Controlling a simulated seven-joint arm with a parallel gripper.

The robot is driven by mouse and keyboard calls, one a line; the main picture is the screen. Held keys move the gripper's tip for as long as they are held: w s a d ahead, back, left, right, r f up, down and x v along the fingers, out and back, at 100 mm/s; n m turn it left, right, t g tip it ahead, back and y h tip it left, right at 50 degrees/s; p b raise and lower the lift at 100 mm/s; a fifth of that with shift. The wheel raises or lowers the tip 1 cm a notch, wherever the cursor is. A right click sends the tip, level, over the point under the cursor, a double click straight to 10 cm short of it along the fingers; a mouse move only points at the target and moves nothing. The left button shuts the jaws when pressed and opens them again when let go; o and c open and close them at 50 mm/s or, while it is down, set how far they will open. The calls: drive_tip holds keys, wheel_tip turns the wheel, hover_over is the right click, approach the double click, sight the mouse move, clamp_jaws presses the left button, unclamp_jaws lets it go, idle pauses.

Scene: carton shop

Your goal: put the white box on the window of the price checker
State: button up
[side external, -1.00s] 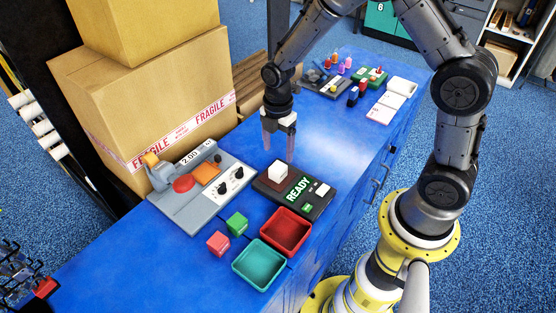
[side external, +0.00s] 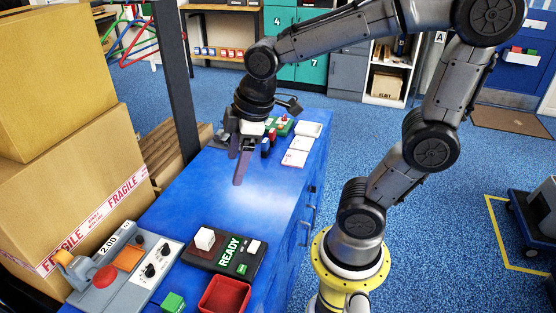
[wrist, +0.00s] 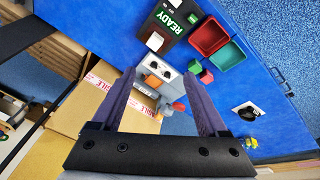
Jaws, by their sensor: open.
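The white box (side external: 205,238) sits upright on the dark window at the left end of the black price checker (side external: 214,262), whose green display reads READY. My gripper (side external: 238,168) is open and empty above the blue tabletop, well behind the price checker and apart from the box. In the wrist view its two fingers (wrist: 159,75) are spread wide with nothing held between them.
A grey scale-like device (side external: 130,275) with knobs and a red button stands left of the price checker. A red tray (side external: 224,296) and a green cube (side external: 173,302) are in front. Large cartons (side external: 75,185) line the left edge. The middle of the blue table (side external: 240,200) is clear.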

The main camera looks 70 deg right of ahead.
drive_tip(key=s+r+m+t, duration=0.2)
drive_tip(key=s+m, duration=0.4)
drive_tip(key=s, duration=0.3)
drive_tip(key=shift+m, duration=0.4)
